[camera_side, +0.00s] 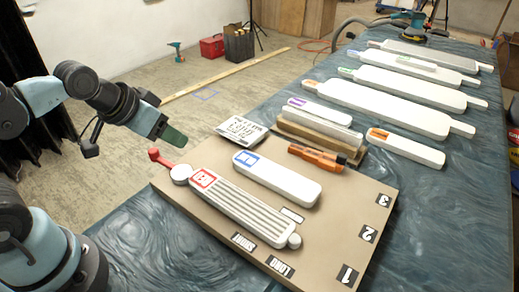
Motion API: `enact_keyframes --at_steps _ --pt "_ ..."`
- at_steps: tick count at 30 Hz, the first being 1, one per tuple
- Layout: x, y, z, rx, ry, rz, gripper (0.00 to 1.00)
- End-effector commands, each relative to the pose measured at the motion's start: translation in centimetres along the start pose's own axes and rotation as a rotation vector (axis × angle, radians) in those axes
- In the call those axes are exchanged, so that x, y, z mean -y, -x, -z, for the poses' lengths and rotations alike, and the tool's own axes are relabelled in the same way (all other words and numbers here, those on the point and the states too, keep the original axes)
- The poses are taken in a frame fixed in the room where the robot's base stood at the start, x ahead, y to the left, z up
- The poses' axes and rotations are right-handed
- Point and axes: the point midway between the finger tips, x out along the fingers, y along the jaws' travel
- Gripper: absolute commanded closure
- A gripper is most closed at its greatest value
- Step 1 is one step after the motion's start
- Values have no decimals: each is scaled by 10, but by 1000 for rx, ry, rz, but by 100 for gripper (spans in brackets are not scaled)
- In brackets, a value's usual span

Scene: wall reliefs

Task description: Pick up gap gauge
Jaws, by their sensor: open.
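My gripper (174,136) hangs at the left, above and behind the tan board (330,235), with its greenish end pointing down to the right. It is open, and nothing shows between its jaws. No item is clearly marked as the gap gauge. A white card with dark print (242,130) lies at the board's back left, right of my gripper. I cannot tell whether either is the gauge.
On the board are a ribbed white piece with a red label (240,209), a white piece with a blue label (278,179), a red lever (158,157) and an orange tool (317,158). Several long white paddles (390,105) fill the back of the blue table. Its right front is clear.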

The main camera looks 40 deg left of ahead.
Motion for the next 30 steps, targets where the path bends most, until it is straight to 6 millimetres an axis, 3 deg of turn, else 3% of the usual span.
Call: enact_keyframes --at_steps 20,23,30 --pt "-1 1 3 3 0 -2 45" --pt "-7 3 17 16 2 -8 45" --pt "-40 6 82 86 17 -31 45"
